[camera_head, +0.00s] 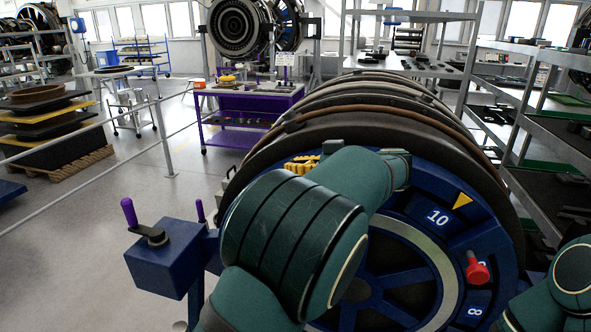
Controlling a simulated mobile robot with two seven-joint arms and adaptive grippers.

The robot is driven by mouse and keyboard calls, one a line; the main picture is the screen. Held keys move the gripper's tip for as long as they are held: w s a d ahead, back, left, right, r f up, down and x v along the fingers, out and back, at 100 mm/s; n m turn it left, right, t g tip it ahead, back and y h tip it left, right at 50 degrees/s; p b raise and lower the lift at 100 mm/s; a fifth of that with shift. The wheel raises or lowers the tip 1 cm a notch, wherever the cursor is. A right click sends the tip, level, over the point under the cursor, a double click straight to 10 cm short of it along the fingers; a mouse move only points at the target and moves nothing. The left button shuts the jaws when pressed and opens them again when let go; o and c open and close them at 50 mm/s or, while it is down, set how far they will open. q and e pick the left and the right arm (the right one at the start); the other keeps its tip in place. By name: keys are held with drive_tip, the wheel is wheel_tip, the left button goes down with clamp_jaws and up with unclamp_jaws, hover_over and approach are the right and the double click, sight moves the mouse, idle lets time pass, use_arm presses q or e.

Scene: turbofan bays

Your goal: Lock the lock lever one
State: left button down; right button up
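A large turbofan stand shows a blue wheel (392,222) with white numbers, a yellow pointer (462,201) near the 10 and a red knob (477,269) on its right side. At the left, a blue box (171,257) carries a dark crank with an upright purple handle (129,212). A second purple handle (200,210) stands just right of it. I cannot tell which part is lock lever one. My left arm crosses the middle and hides much of the wheel. My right arm shows only at the bottom right corner. Neither gripper's fingers are visible.
A yellow toothed part (302,165) shows behind my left arm. A purple workbench (247,92) stands behind. Grey shelving (537,126) is close on the right. A rail (166,137) and stacked pallets (50,152) are at the left. Floor left of the blue box is clear.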

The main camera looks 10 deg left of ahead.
use_arm(q)
drive_tip(key=shift+f, duration=0.25)
drive_tip(key=c, duration=0.9)
unclamp_jaws()
drive_tip(key=shift+c, duration=0.2)
drive_tip(key=shift+r, duration=0.15)
drive_tip(key=shift+r, duration=0.15)
